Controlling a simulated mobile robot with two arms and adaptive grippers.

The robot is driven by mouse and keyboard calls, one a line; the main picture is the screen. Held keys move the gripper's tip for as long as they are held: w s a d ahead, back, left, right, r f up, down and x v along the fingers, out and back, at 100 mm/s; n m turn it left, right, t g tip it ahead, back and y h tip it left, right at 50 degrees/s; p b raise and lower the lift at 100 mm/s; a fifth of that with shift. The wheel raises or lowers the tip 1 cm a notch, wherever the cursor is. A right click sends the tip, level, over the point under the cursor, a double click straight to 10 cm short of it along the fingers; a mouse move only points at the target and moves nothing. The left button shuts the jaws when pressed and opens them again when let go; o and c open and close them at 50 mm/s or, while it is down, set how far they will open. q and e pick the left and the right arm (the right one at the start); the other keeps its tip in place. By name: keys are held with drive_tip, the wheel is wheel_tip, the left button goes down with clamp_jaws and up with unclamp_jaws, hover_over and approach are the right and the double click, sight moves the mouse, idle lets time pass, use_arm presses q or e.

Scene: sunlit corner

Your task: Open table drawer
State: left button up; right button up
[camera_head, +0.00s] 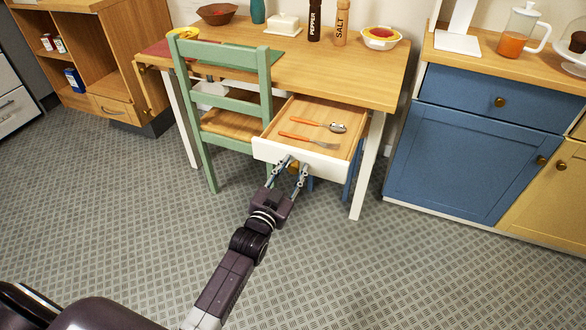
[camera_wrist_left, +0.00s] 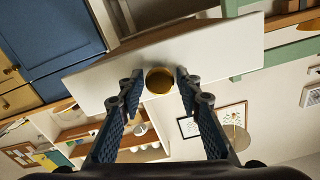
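The table drawer (camera_head: 272,152) has a white front and is pulled well out of the wooden table (camera_head: 340,78). An orange-handled spoon and fork lie inside it. The drawer's round brass knob (camera_head: 294,167) also shows in the left wrist view (camera_wrist_left: 159,81). My left gripper (camera_head: 296,164) is at the drawer front, with one fingertip on each side of the knob. In the left wrist view its fingertips (camera_wrist_left: 160,79) close in on the knob with hardly any gap. My right gripper is in neither view.
A green chair (camera_head: 230,98) stands left of the drawer, close to it. A blue cabinet (camera_head: 450,150) stands to the right. Shakers, bowls and a butter dish (camera_head: 283,24) stand on the table. The patterned floor in front is clear.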

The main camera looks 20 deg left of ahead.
use_arm(q)
drive_tip(key=shift+o, duration=0.6)
drive_tip(key=shift+s+f, duration=0.1)
drive_tip(key=shift+s, duration=0.1)
drive_tip(key=s, duration=1.1)
drive_tip(key=shift+s+a, duration=0.25)
drive_tip(key=shift+s, duration=0.05)
